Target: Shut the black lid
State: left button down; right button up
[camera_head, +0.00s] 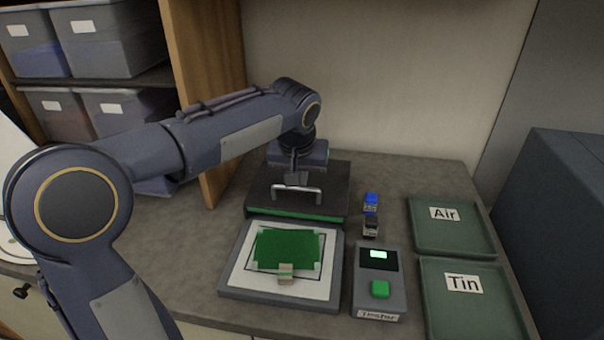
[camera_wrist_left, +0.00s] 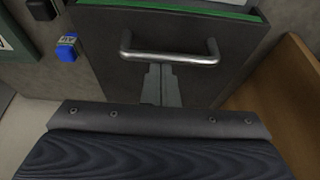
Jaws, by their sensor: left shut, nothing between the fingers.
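The black lid (camera_head: 262,189) lies flat, or nearly so, over a box at the back middle of the bench, with a green band along its front edge. Its silver bar handle (camera_head: 297,188) stands near the front edge. My left gripper (camera_head: 296,180) is above the lid, just behind the handle. In the left wrist view its fingers (camera_wrist_left: 161,85) are together and empty, with their tips beside the handle bar (camera_wrist_left: 170,57). Whether the fingertips touch the lid (camera_wrist_left: 105,40) I cannot tell. My right gripper is not in view.
A white-topped pad (camera_head: 238,283) with a green sheet lies in front of the lid. Green trays marked Air (camera_head: 460,243) and Tin (camera_head: 480,315) lie further right. A wooden panel (camera_head: 208,100) stands left.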

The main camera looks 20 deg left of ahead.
pick_arm(q)
jog(key=s+d+b, duration=0.1)
jog(key=s, duration=0.4)
jog(key=s+d+b, duration=0.1)
jog(key=s+d, duration=0.1)
jog(key=s, duration=0.4)
jog(key=s+d+b, duration=0.1)
jog(key=s, duration=0.5)
jog(key=shift+d+b, duration=0.2)
jog(key=shift+b, duration=0.1)
jog(key=shift+s+d, duration=0.15)
jog(key=shift+s, duration=0.3)
jog(key=shift+f, duration=0.1)
